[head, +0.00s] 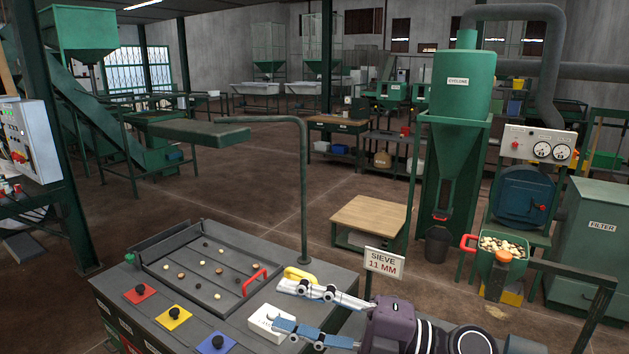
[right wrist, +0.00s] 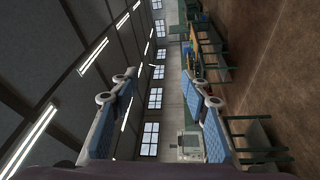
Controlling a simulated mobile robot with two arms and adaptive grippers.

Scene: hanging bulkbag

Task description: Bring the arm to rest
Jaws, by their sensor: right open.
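My right gripper (head: 279,305) reaches in from the lower right in the head view, over the right part of a grey workbench (head: 240,338). Its two fingers are spread apart and point left. In the right wrist view the gripper (right wrist: 158,80) is open with nothing between its fingers; behind them is the far hall, seen sideways. A white box (head: 262,318) is close to the fingertips in the picture; I cannot tell whether they touch. A yellow handle (head: 299,275) is just behind the upper finger. My left gripper is not in view.
A dark sieve tray (head: 160,252) with a red handle (head: 255,281) holds several small round pieces. Red (head: 139,294), yellow (head: 173,319) and blue (head: 216,345) knobbed plates line the bench front. A sign (head: 384,263) and a bent post (head: 304,190) stand behind my gripper.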

